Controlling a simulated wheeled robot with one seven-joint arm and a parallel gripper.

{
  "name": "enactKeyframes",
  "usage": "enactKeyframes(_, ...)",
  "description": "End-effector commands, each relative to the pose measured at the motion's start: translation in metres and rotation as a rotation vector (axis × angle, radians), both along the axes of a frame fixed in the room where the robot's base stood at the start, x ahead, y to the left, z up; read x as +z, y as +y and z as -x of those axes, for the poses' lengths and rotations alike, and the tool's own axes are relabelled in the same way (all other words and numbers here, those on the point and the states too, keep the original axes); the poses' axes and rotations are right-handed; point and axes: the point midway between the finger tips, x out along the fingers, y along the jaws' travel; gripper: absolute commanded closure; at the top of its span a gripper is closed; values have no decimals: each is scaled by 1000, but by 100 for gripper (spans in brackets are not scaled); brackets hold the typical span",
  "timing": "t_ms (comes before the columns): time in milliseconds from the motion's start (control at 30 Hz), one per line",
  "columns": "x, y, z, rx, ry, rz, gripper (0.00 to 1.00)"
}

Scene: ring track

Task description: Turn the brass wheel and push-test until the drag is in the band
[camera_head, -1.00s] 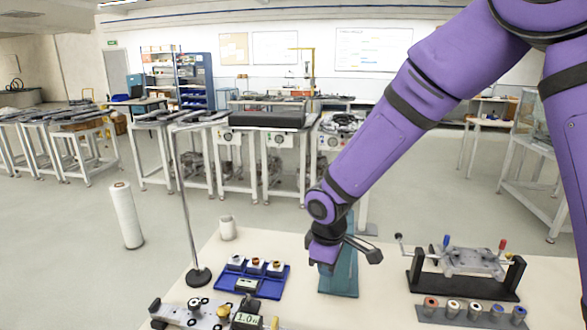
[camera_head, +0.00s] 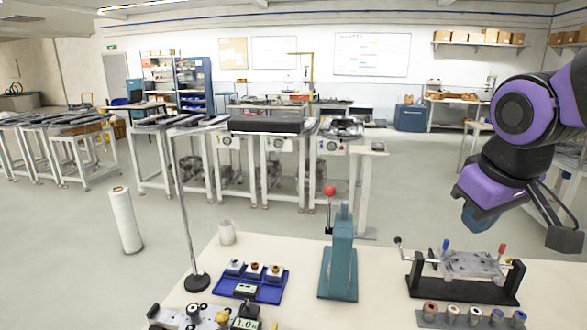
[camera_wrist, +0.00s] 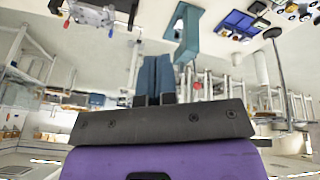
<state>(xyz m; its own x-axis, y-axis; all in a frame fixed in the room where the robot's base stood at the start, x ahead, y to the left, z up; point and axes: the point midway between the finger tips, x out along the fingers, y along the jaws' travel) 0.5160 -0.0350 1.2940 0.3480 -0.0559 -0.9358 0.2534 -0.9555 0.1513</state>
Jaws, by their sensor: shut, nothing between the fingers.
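A metal fixture (camera_head: 185,318) lies at the table's front left, cut off by the bottom edge of the head view. A small brass-coloured round part (camera_head: 222,317), perhaps the brass wheel, shows on it. My gripper (camera_head: 480,217) is raised at the right of the head view, above and behind the black stand and well away from the fixture. In the wrist view my blue fingers (camera_wrist: 154,80) are together, with nothing between them.
A teal press (camera_head: 339,262) with a red-knobbed lever stands mid-table. A blue tray (camera_head: 252,284) with small parts lies left of it, near a thin pole (camera_head: 186,220). A black stand (camera_head: 465,283) holding a metal plate and a grey sample rack (camera_head: 470,316) occupy the right.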

Motion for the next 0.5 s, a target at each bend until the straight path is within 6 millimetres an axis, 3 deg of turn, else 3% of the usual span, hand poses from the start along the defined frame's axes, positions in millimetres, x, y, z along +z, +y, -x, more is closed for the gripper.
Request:
enactKeyframes(100,12,-14,29,-88,-42,-50,100)
enactKeyframes(300,20,-29,68,-197,-91,-127,100)
enactKeyframes(500,22,-34,85,-246,-111,-168,100)
